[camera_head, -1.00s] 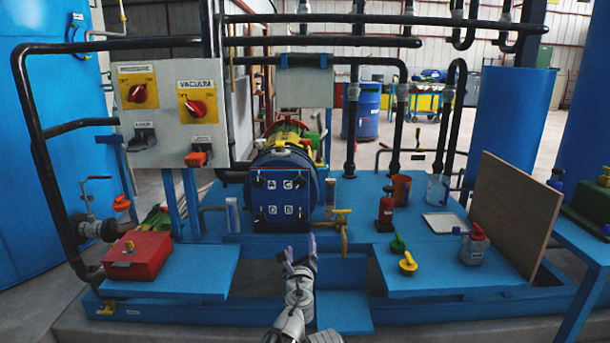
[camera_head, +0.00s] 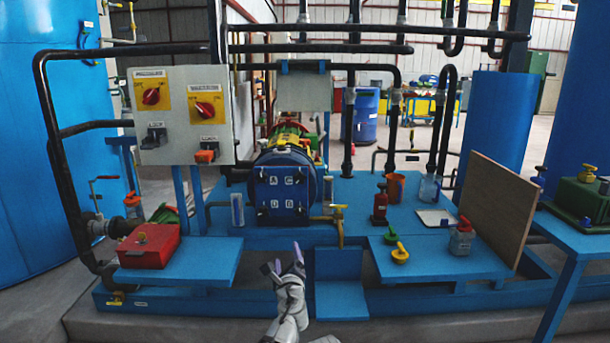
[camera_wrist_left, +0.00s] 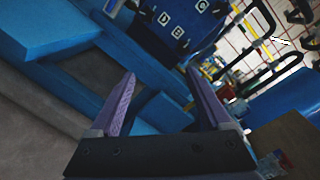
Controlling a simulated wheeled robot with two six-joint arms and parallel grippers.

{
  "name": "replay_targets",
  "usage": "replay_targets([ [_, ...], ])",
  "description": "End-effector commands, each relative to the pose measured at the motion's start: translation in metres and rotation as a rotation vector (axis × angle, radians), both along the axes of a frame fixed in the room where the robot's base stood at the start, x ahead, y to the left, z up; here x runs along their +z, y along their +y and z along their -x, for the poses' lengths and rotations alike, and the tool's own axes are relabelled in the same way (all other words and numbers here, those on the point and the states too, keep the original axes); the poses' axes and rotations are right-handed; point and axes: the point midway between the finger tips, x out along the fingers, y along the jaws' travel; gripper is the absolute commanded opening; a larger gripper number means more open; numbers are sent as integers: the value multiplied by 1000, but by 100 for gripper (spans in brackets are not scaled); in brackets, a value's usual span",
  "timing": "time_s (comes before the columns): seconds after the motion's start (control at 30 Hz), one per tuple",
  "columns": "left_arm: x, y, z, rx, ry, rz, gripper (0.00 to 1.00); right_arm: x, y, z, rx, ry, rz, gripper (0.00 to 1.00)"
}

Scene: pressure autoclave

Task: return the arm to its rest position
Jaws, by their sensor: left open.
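My left gripper (camera_head: 285,264) is in front of the blue machine frame, below the autoclave, in the head view. In the left wrist view its two purple fingers (camera_wrist_left: 160,100) stand wide apart with nothing between them. The blue autoclave (camera_head: 284,190), with its square door marked with letters, lies behind and above the gripper, apart from it. It also shows at the top of the left wrist view (camera_wrist_left: 178,25). My right gripper is not seen in either view.
A red box (camera_head: 149,246) sits on the left blue shelf. A yellow funnel-like item (camera_head: 400,254) and a grey bottle (camera_head: 461,238) stand on the right shelf. A brown board (camera_head: 497,205) leans at the right. The grey floor in front is clear.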

Motion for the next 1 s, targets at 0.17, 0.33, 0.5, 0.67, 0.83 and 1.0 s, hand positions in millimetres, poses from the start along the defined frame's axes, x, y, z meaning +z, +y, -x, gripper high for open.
replay_targets([
  [0.17, -14, 36, 10, 115, 33, 173, 82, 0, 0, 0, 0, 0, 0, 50],
  [0.33, -40, 82, 28, 287, 84, 424, 82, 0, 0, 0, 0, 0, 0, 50],
  [0.5, -86, 132, 67, 550, 159, 773, 82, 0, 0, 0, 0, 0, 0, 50],
  [0.67, -145, 161, 131, 903, 266, 1180, 82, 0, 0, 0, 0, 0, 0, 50],
  [0.83, -182, 156, 184, 1184, 366, 1448, 82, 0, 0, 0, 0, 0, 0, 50],
  [1.0, -200, 142, 224, 1397, 453, 1614, 82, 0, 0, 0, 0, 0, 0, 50],
])
